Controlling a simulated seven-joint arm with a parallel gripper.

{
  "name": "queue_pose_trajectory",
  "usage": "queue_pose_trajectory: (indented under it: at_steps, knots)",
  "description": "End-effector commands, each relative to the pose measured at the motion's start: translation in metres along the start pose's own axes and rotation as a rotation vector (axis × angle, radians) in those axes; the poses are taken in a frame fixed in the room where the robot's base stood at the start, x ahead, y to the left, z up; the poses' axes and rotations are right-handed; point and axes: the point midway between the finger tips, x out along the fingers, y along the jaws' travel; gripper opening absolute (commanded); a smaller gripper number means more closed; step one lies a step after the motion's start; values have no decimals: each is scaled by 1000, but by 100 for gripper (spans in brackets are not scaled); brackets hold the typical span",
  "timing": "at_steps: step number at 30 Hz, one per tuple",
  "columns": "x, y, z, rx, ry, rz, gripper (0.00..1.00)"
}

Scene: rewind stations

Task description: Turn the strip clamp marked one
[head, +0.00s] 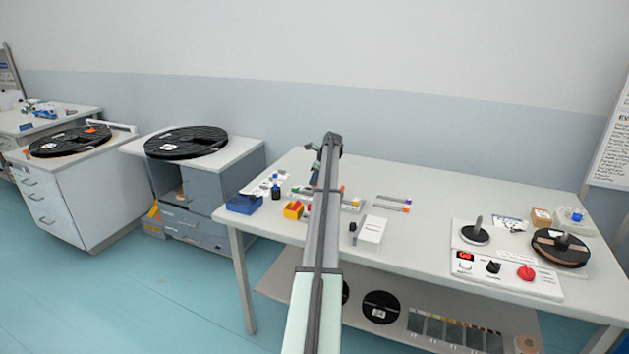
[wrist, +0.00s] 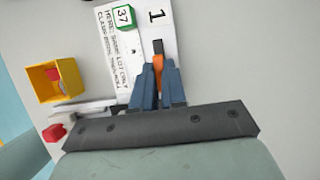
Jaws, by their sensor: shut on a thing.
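The strip clamp marked one shows in the wrist view as an orange lever (wrist: 158,78) with a dark end piece above it, below the black "1" on a white label plate (wrist: 137,45). My gripper (wrist: 158,72) has blue fingers on both sides of the orange lever and is shut on it. The fingers hide the lower part of the clamp. In the head view my arm reaches over the table, and it hides most of the clamp area.
A yellow box (head: 293,210) with red inside stands near the table's (head: 400,249) left end, beside a blue tray (head: 244,204). A white block (head: 372,230) stands right of my arm. A control panel (head: 507,272) with spindles lies farther right. The middle of the table is mostly clear.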

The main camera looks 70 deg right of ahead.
Motion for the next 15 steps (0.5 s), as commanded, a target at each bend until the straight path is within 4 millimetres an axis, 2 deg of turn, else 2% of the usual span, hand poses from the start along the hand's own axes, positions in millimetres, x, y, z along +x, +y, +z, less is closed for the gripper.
queue_pose_trajectory:
  at_steps: [8,15]
  knots:
    - [0,-2,0,-55,0,23,0]
    - [0,-4,1,-208,-1,86,0]
